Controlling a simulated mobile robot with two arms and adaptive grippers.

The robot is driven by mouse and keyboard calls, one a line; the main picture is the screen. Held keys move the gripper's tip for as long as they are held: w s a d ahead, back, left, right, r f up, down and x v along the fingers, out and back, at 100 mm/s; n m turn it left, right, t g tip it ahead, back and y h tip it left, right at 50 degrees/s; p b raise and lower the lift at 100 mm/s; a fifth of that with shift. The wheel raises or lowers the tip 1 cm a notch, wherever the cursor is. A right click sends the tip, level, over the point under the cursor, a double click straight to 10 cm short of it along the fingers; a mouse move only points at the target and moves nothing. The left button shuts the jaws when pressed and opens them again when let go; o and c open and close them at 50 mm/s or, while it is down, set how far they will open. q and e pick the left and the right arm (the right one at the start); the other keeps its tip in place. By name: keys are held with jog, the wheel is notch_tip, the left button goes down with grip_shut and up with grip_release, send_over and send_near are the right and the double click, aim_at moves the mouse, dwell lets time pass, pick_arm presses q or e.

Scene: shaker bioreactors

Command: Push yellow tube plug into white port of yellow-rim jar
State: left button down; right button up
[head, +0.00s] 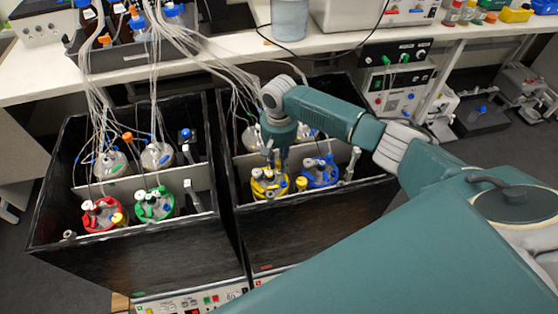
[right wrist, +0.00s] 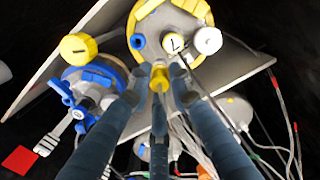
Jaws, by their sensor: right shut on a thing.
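My right gripper (head: 279,158) points down over the yellow-rim jar (head: 268,190) in the right box. In the right wrist view the gripper's fingers (right wrist: 160,88) are closed around the yellow tube plug (right wrist: 159,79). The plug shows at the fingertips, close to the lid of the yellow-rim jar (right wrist: 150,50). White ports (right wrist: 207,40) and a blue port (right wrist: 138,42) stand on this lid. I cannot tell whether the plug touches a port. My left gripper is out of view.
The blue-rim jar (head: 321,172) stands beside the yellow-rim jar, with a yellow cap (head: 301,183) between them. The left box holds a red-rim jar (head: 103,214) and a green-rim jar (head: 154,204). Bundles of tubes (head: 182,40) hang from the bench into both boxes.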

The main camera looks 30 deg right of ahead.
aim_at(279, 160)
jog(key=shift+f, duration=1)
dwell(0.9)
jog(key=o, duration=0.9)
notch_tip(279, 160, up, 12)
jog(key=shift+w+d, duration=0.1)
jog(key=shift+w, duration=0.05)
jog(key=shift+r, duration=0.1)
